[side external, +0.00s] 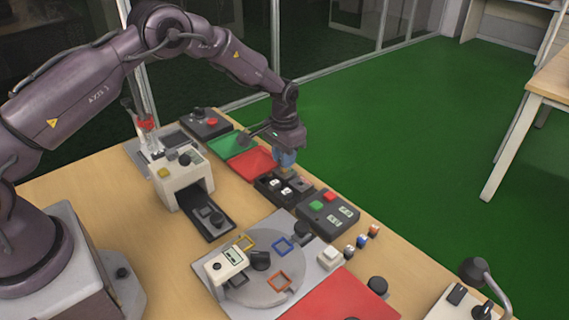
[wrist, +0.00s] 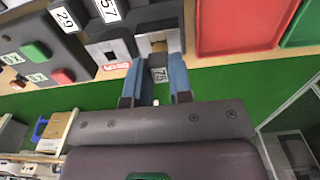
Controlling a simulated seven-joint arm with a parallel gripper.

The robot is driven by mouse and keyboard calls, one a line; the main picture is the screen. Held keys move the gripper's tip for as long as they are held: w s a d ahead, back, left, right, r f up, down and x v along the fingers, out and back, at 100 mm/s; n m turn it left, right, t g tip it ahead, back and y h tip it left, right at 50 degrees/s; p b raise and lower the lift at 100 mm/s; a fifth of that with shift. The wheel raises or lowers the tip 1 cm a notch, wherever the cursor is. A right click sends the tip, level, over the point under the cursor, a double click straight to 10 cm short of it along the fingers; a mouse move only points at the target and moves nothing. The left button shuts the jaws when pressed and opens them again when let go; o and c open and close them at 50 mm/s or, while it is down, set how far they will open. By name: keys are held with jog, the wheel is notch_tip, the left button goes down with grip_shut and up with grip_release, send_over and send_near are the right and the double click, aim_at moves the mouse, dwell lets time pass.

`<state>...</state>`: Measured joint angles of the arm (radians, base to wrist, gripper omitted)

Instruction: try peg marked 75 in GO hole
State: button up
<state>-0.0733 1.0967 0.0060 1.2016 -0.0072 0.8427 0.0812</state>
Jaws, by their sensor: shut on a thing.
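My gripper (wrist: 159,60) points down with its blue fingers closed on the peg marked 75 (wrist: 159,75), whose label shows between them in the wrist view. In the side view my gripper (side external: 286,158) is over the far end of a dark block (side external: 268,190). In the wrist view a pale metal face with a hole (wrist: 156,42) lies at the fingertips. Beside it on the left is a second metal face with a dark hole (wrist: 108,48) and a small red label, likely NO GO. The peg's lower end is hidden, so I cannot tell whether it is in the hole.
Pegs marked 29 (wrist: 66,19) and 57 (wrist: 107,10) stand in the dark block. A button panel (side external: 337,215) with green and red buttons is beside it. Red (side external: 252,163) and green (side external: 228,145) trays lie on the other side. The table edge is close behind.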

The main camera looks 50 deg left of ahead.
dwell(0.9)
jog(key=shift+r, duration=0.4)
jog(key=shift+f, duration=0.25)
dwell(2.5)
jog(key=shift+r, duration=0.25)
jog(key=shift+r, duration=0.1)
jog(key=shift+r, duration=1.95)
